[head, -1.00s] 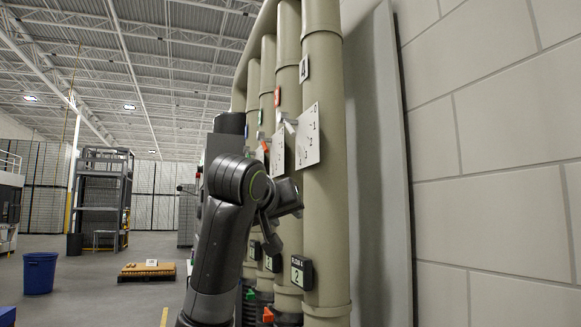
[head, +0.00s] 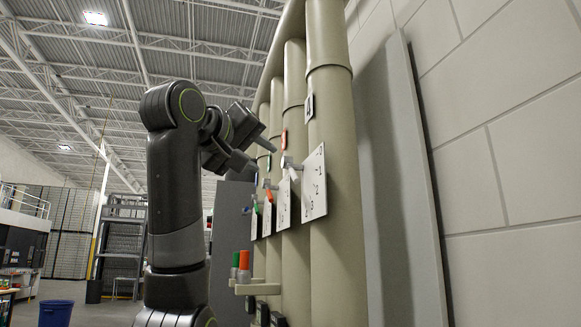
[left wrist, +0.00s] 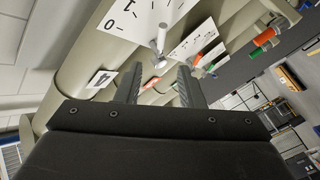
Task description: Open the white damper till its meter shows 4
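The white damper's handle (head: 291,162) juts from a white scale plate (head: 316,185) on the nearest beige pipe, which carries a 4 label (left wrist: 102,78). In the left wrist view the white lever (left wrist: 162,38) lies just ahead of the gap between my fingers. My left gripper (head: 262,148) is raised beside the pipes, left of the plate; in its wrist view (left wrist: 158,80) the fingers are apart and nothing is between them. Dark meters (head: 277,318) are cut off at the head view's bottom edge and their readings cannot be made out. My right gripper is out of view.
More beige pipes (head: 294,105) with their own plates and coloured handles stand close behind the nearest one. A grey panel (head: 395,180) and block wall (head: 510,150) close off the right. A blue bin (head: 55,313) stands far left.

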